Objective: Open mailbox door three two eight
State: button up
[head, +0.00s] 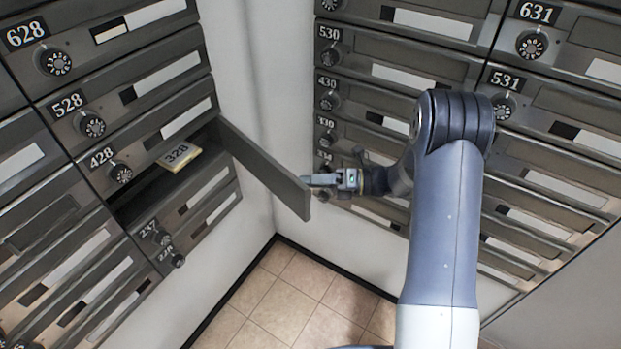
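The mailbox door (262,170) in the left bank, below the 428 door, stands swung out wide from its right side. A dark open compartment (136,203) shows behind where it sits. The gap between the fingers is too small to make out.
The 428 door (150,150) above and smaller doors (195,225) below are shut. A second mailbox bank (380,75) stands close behind my gripper and arm on the right. A white wall corner (255,90) and tiled floor (290,295) lie between the banks.

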jog(key=o, duration=0.7)
jog(key=shift+f, duration=0.3)
jog(key=shift+o, duration=0.2)
jog(key=shift+r, duration=0.1)
jog(key=shift+w+r, duration=0.1)
jog(key=shift+r, duration=0.05)
notch_tip(320, 180, up, 10)
jog(key=p, duration=0.1)
jog(key=shift+c, duration=0.4)
